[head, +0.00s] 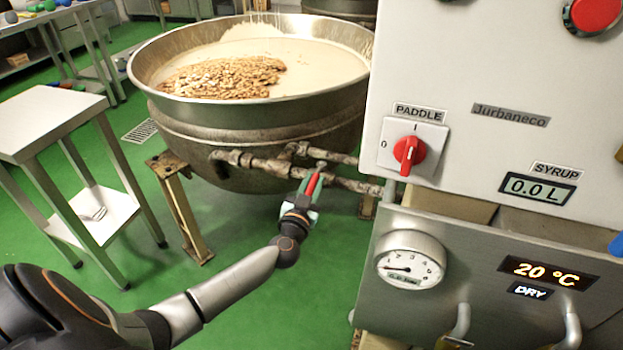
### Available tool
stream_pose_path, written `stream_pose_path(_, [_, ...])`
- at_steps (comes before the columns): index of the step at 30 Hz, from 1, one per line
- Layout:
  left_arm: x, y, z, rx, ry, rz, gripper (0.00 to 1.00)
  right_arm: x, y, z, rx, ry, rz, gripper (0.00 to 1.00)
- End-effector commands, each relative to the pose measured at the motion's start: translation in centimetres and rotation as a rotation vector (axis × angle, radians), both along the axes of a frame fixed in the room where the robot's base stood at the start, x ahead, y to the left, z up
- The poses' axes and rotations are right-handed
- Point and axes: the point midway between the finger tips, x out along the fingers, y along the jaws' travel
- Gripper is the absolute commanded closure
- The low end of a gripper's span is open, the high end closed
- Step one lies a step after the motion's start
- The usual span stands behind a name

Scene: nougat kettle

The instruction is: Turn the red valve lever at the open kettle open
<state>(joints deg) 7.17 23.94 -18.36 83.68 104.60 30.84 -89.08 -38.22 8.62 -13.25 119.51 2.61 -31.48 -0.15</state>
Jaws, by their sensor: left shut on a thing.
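The open kettle (250,112) stands at the back centre, with a pale mass and a heap of nuts inside. Rusty pipes (265,163) run along its lower front. The red valve lever (313,184) sits at these pipes and points down toward me. My left gripper (310,192) reaches it from below and is shut on the lever, its fingers on either side. The gripper hides part of the valve body. My right gripper is not in the head view.
The control cabinet (470,80) fills the right side, with a red paddle knob (409,151). Below it is a steel panel with a round gauge (410,260) and a display reading 20 °C. A steel side table (45,118) stands at left. Green floor is clear between.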

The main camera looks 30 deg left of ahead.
Motion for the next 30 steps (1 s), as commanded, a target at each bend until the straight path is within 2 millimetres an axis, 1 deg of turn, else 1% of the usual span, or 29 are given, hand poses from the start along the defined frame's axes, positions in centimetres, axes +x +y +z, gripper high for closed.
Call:
stream_pose_path(1, [0.1,0.0,0.6,-0.006,0.005,0.033,1.00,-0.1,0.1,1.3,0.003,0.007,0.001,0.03])
stream_pose_path(10, [0.6,-1.4,0.5,-0.005,0.002,0.212,1.00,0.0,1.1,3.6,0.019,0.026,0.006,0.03])
stream_pose_path(18, [1.1,-2.3,0.1,-0.002,-0.001,0.339,1.00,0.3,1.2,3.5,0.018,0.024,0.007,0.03])
stream_pose_path(29, [1.1,-2.5,0.1,0.000,0.000,0.354,1.00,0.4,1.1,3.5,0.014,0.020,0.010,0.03])
stream_pose_path(30, [1.1,-2.5,0.1,-0.001,0.000,0.353,0.73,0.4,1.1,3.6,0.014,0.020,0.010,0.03])
